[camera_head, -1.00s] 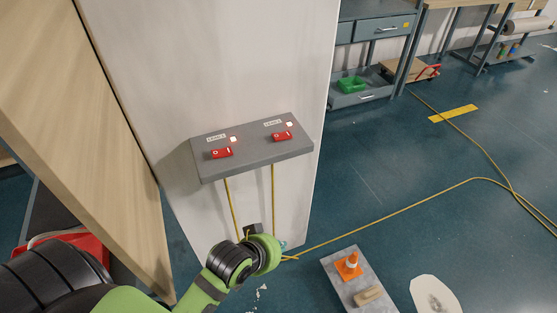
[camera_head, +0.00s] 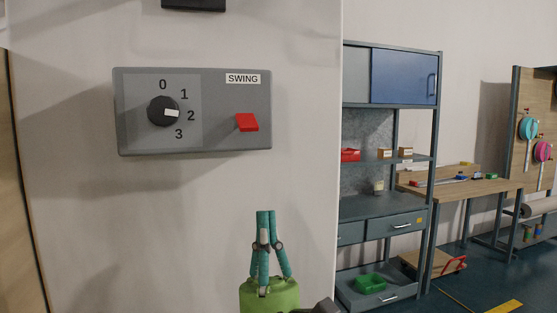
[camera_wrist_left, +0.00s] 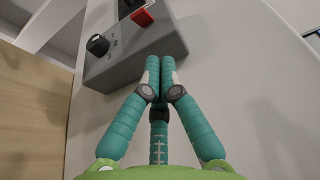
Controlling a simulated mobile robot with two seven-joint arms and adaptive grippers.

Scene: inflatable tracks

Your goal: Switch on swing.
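A grey control box (camera_head: 194,111) is on the white wall panel. It has a black knob (camera_head: 163,111) with numbers 0 to 3, its white mark pointing toward 2. To the right, under the label SWING (camera_head: 242,78), is a red switch (camera_head: 247,122). The knob (camera_wrist_left: 98,45) and red switch (camera_wrist_left: 141,17) also show in the left wrist view. My left gripper (camera_head: 265,214), with teal fingers, points up below the box, below and slightly right of the red switch. Its fingertips are together with nothing between them. My right gripper is not in view.
A dark object (camera_head: 193,4) is cut off above the box. Right of the wall panel stand a blue-grey shelf unit (camera_head: 386,205) and a wooden workbench (camera_head: 470,188). A wooden board (camera_wrist_left: 35,110) is at the left in the wrist view. The wall around my gripper is clear.

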